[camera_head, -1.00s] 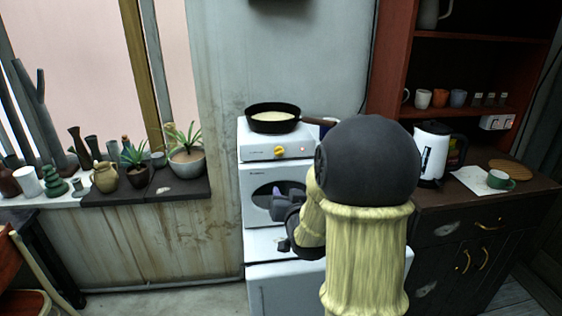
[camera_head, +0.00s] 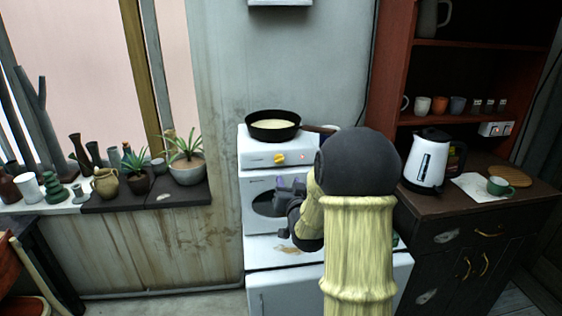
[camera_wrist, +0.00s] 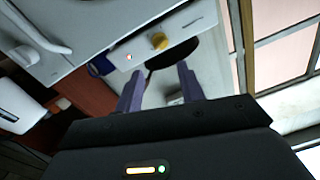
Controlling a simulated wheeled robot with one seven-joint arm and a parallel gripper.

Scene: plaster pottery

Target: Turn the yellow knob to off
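The yellow knob (camera_head: 280,159) is on the front panel of a small white hot plate (camera_head: 257,146), with a small red light to its right. A black frying pan (camera_head: 272,126) with pale contents sits on top. My gripper (camera_head: 291,184) is below the knob and in front of the white oven (camera_head: 256,205), not touching the knob. In the wrist view my gripper (camera_wrist: 160,88) has its two purple fingers apart and nothing between them. The knob (camera_wrist: 159,41) lies beyond the fingertips there, and the red light is lit.
The pan's handle (camera_head: 318,129) sticks out to the right. A white kettle (camera_head: 427,160) and a green cup (camera_head: 497,186) stand on the dark cabinet at right. Potted plants (camera_head: 187,160) and vases line the sill at left. The space before the panel is clear.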

